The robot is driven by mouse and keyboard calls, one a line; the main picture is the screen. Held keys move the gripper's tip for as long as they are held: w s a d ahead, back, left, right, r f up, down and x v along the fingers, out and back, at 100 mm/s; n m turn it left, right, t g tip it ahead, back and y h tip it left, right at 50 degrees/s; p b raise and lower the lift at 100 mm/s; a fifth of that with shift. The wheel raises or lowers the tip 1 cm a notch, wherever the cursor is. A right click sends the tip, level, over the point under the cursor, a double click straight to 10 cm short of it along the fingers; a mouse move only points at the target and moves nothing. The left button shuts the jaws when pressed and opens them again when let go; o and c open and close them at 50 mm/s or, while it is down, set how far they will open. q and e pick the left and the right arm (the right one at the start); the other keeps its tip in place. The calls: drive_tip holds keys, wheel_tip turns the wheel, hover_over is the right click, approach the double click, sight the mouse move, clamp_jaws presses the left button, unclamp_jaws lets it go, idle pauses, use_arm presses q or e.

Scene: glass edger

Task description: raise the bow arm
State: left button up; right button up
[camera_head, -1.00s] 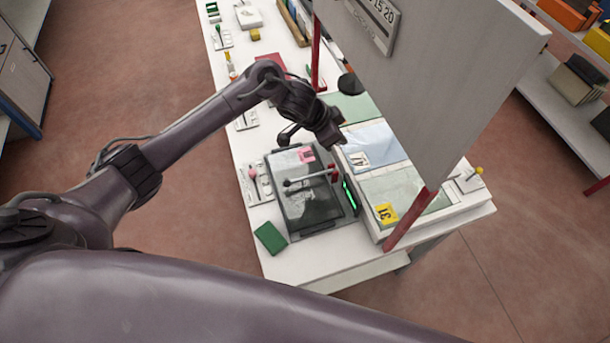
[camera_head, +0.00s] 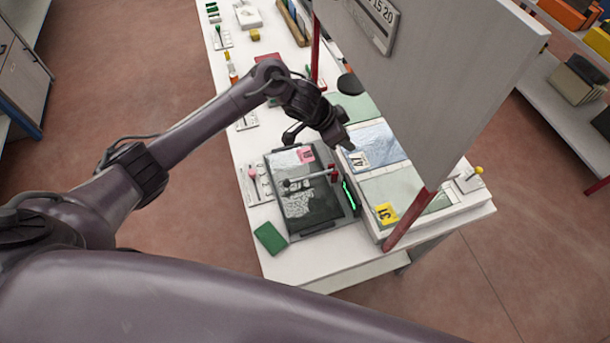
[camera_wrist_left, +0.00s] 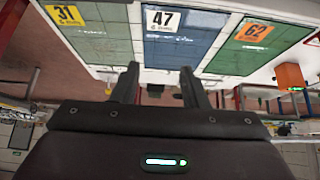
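A pale bar with a dark round end, which looks like the bow arm (camera_head: 311,182), lies low over a dark flat tray-like machine (camera_head: 322,214) near the front of the bench. Its right end meets a red bracket. My left gripper (camera_head: 320,143) is above and behind the bar, apart from it, with its fingers spread and nothing between them. In the left wrist view the two fingers (camera_wrist_left: 159,86) are also apart and empty; the bar cannot be made out there. My right gripper is not in view.
A large grey upright panel (camera_head: 430,80) on red posts stands right of my left gripper. Numbered panels marked 31 (camera_head: 386,213) and 47 (camera_head: 358,158) lie beside the machine. A green block (camera_head: 270,238) sits at the bench's front left. A green light (camera_head: 349,194) glows on the machine.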

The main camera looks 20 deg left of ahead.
use_arm(q)
drive_tip(key=s+a+r, duration=0.3)
drive_tip(key=s+a, duration=0.1)
drive_tip(key=a, duration=0.1)
drive_tip(key=shift+a, duration=0.35)
idle(0.3)
drive_tip(key=shift+s, duration=0.1)
idle(0.4)
